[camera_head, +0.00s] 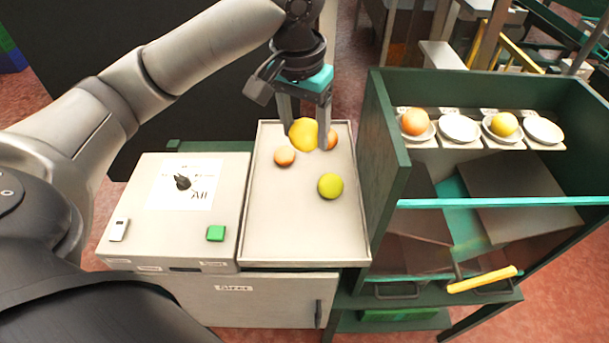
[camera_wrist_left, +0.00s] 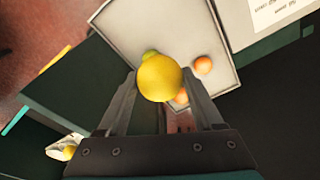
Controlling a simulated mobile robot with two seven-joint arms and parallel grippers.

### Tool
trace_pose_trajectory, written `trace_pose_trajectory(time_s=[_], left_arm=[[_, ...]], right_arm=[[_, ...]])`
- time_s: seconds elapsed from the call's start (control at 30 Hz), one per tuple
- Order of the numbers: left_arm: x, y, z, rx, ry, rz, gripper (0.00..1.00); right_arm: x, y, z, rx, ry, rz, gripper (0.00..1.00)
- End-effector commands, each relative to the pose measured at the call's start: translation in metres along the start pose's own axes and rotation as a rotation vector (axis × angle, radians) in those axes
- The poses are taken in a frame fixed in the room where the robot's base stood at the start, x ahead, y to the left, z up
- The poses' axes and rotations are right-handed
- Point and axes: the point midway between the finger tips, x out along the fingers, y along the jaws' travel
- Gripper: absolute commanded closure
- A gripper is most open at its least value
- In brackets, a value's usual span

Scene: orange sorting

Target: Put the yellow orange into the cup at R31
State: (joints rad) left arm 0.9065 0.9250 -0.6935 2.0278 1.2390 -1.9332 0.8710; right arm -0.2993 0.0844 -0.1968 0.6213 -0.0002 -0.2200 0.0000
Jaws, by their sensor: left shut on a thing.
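The yellow orange (camera_head: 303,134) is between the fingers of my left gripper (camera_head: 308,130), over the far part of the tray. In the left wrist view the yellow orange (camera_wrist_left: 160,77) sits between both fingertips, and the gripper is shut on it. On the rack at the right are several shallow white cups. One cup (camera_head: 458,128) looks empty, and so does the far right cup (camera_head: 543,131). An orange fruit (camera_head: 414,121) and a yellow fruit (camera_head: 504,124) lie in the other cups. The cup labels are too small to read. My right gripper is not in view.
A green rack wall (camera_head: 384,170) rises between tray and cups. A control box (camera_head: 140,200) stands left.

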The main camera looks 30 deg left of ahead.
Motion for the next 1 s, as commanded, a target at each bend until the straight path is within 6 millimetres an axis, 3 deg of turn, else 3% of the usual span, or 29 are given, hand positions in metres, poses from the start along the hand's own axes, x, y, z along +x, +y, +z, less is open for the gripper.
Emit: trace_pose_trajectory(time_s=[0.5, 0.77, 1.0], left_arm=[[0.122, -0.001, 0.016, -0.001, -0.004, -0.002, 0.9], [0.146, 0.0, 0.018, 0.0, -0.002, -0.001, 0.9], [0.187, 0.0, 0.024, 0.0, -0.004, -0.002, 0.9]], right_arm=[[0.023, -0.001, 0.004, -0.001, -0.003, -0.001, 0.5], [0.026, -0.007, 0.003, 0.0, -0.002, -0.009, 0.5], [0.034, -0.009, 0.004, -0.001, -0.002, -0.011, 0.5]])
